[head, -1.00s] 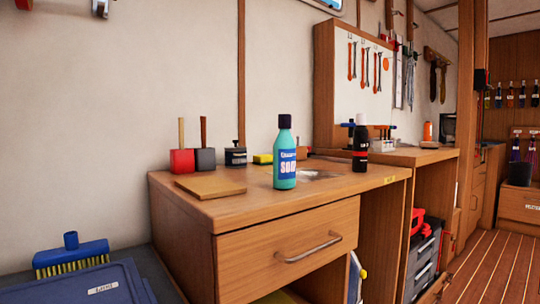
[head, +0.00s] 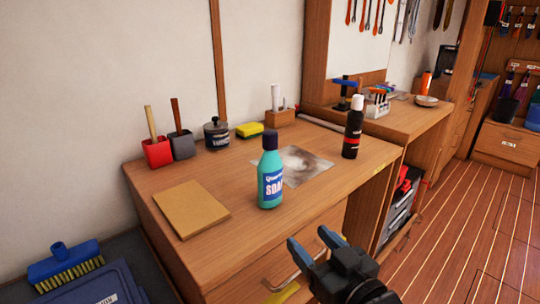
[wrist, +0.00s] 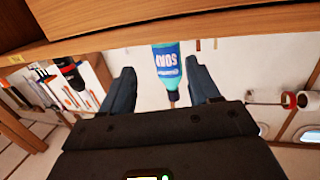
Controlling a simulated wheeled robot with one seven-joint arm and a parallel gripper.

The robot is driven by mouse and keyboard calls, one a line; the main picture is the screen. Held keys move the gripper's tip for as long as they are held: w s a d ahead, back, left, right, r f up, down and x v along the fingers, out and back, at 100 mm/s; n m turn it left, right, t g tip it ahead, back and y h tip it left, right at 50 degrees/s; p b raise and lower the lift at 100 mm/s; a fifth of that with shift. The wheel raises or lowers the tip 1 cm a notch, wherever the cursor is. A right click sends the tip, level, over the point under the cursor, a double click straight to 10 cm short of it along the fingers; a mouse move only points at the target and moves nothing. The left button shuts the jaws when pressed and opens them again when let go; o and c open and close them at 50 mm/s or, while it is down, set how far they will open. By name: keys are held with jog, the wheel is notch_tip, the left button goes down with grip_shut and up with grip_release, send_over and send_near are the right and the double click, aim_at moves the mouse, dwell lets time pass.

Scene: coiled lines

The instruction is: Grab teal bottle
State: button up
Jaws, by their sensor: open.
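The teal bottle (head: 271,172) with a dark blue cap and a blue and white label stands upright on the wooden workbench (head: 160,176), near its front edge. My gripper (head: 312,246) is open and empty, low in front of the bench, to the right of the bottle and apart from it. In the wrist view, which is turned over, the bottle (wrist: 166,62) shows between the two fingers of my gripper (wrist: 160,80), beyond them, with its base hidden by the bench edge.
A black bottle with a white cap (head: 353,128) stands to the right. A tan board (head: 191,208) lies to the left. A red pot (head: 157,152), a dark pot (head: 181,146), a jar (head: 217,134) and a yellow sponge (head: 249,130) line the back. A drawer handle (head: 297,272) juts out below.

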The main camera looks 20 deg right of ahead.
jog(key=y+p, duration=0.1)
jog(key=p, duration=0.3)
send_near(274, 147)
jog(key=w, duration=0.4)
jog(key=w+n, duration=0.1)
jog(key=shift+w+a+f+t+p, duration=0.1)
jog(key=shift+w+a+t+p, duration=0.1)
jog(key=shift+w+t+p, duration=0.1)
jog(key=shift+w+a+f+p, duration=0.1)
jog(key=shift+w+a+p, duration=0.05)
jog(key=shift+w, duration=0.8)
jog(key=shift+w+a+f+p, duration=0.1)
jog(key=shift+w+a+p, duration=0.1)
jog(key=shift+w, duration=0.8)
jog(key=shift+w+a+f+p, duration=0.1)
jog(key=shift+w+p, duration=0.05)
jog(key=shift+w, duration=0.8)
jog(key=shift+c, duration=0.4)
grip_shut()
jog(key=shift+r, duration=0.1)
